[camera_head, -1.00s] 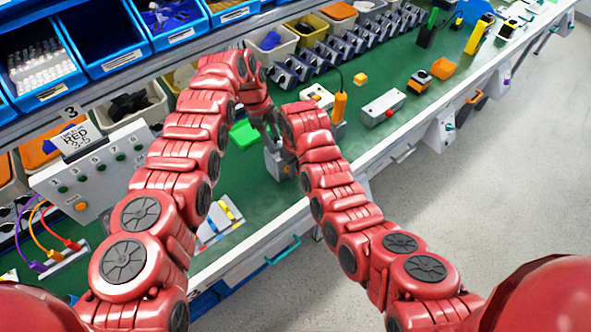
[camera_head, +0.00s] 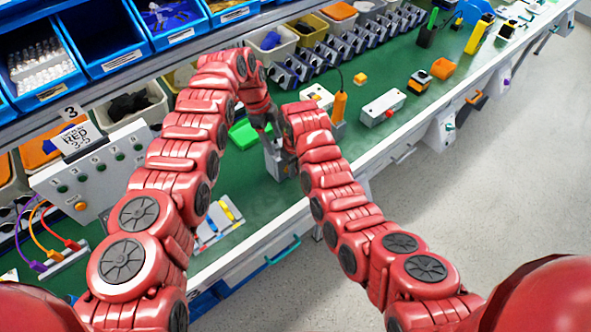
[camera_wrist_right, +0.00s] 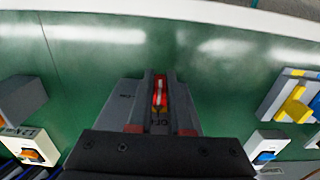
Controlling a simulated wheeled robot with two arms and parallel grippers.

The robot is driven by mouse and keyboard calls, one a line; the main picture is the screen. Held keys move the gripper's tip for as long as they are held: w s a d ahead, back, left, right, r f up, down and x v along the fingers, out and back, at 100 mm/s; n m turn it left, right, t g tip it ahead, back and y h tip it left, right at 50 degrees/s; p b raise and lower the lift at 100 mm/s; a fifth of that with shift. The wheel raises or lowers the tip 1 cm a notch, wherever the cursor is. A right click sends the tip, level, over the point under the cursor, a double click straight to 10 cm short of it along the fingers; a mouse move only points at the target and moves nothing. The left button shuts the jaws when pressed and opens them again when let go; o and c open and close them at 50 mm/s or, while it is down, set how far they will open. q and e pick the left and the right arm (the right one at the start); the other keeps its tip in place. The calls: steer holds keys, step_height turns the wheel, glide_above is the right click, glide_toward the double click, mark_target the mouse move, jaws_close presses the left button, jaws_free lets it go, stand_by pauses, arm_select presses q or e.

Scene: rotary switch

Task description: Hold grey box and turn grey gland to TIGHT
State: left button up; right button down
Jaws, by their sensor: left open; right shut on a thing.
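The grey box (camera_head: 276,163) stands on the green bench near its front edge, partly hidden by my arms in the head view. In the right wrist view the grey box (camera_wrist_right: 126,92) has small lettering that I cannot read. My right gripper (camera_wrist_right: 163,82) is shut on the grey gland, over the box. A red part with a white stripe (camera_wrist_right: 160,93) shows between its fingers; the gland's grey body is mostly hidden. My left gripper (camera_head: 265,128) is open, just above and behind the box in the head view; whether it touches is unclear.
A green block (camera_head: 243,134) lies behind the box. A white box with a red button (camera_head: 383,107) and an orange-handled tool (camera_head: 339,106) stand to the right. A white control panel (camera_head: 90,165) is at left.

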arm_select(q)
steer(key=shift+s+d+v, duration=0.1)
steer(key=shift+d+v, duration=0.1)
steer(key=shift+v, duration=0.65)
steer(key=shift+s+d+v, duration=0.1)
steer(key=shift+d+v, duration=0.1)
steer(key=shift+v, duration=0.65)
steer(key=shift+d+v, duration=0.15)
steer(key=shift+v, duration=0.65)
steer(key=shift+r, duration=0.25)
steer(key=shift+c, duration=0.2)
steer(key=shift+d+v, duration=0.15)
steer(key=shift+v, duration=0.6)
steer(key=shift+d+v, duration=0.2)
steer(key=shift+v, duration=0.55)
steer(key=x, duration=0.2)
steer(key=a+x, duration=0.1)
steer(key=x, duration=0.4)
steer(key=shift+w+a+f, duration=0.1)
steer(key=shift+a+f, duration=0.1)
steer(key=shift+f, duration=0.1)
steer(key=shift+a+f, duration=0.1)
steer(key=shift+f, duration=0.5)
jaws_close()
steer(key=shift+o, duration=0.2)
jaws_free()
steer(key=shift+r, duration=0.1)
